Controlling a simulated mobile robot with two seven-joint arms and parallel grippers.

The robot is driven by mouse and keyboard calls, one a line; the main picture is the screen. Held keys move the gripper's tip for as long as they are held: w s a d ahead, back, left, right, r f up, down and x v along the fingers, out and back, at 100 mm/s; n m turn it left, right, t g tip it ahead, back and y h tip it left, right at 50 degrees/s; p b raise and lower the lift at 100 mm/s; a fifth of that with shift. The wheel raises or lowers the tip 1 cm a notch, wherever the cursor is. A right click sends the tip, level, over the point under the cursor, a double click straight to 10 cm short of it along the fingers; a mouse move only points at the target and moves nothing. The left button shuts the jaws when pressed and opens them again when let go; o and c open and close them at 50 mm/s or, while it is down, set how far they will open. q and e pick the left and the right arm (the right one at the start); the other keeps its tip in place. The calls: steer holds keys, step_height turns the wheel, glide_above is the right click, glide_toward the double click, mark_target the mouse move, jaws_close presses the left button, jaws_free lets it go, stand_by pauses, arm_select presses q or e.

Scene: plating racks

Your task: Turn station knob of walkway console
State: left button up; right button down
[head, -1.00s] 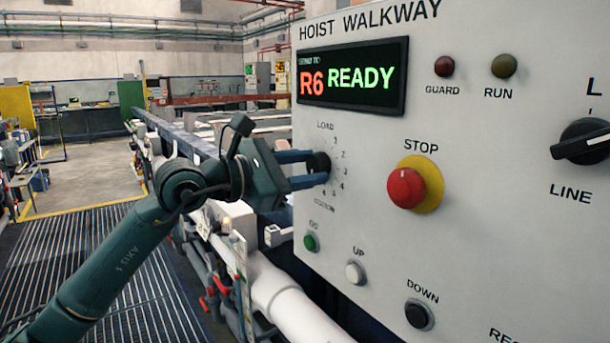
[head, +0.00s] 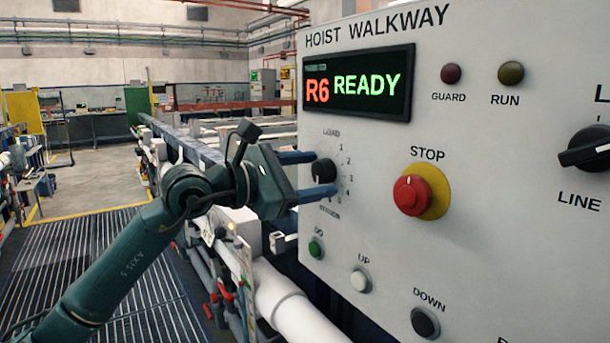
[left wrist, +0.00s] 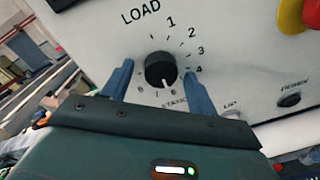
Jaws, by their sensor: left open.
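The walkway console (head: 510,250) is a light grey panel filling the right of the head view. Its station knob (head: 324,171) is black and round, ringed by numbers, with LOAD at the top. In the left wrist view the knob (left wrist: 160,68) shows a pale pointer directed down, near the 6. The display (head: 356,84) reads R6 READY. My left gripper (head: 308,175) is open, its blue fingers on either side of the knob with gaps visible. In the left wrist view the left gripper (left wrist: 158,80) straddles the knob. My right gripper is not in view.
Right of the knob is the red STOP button (head: 412,195) on a yellow collar. Below are the green GO (head: 315,249), white UP (head: 360,281) and black DOWN (head: 425,322) buttons. The LINE switch (head: 588,148) is at far right. A grated walkway (head: 110,265) runs at left.

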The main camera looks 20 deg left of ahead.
arm_select(q)
steer(key=b+v, duration=0.4)
steer(key=v, duration=0.9)
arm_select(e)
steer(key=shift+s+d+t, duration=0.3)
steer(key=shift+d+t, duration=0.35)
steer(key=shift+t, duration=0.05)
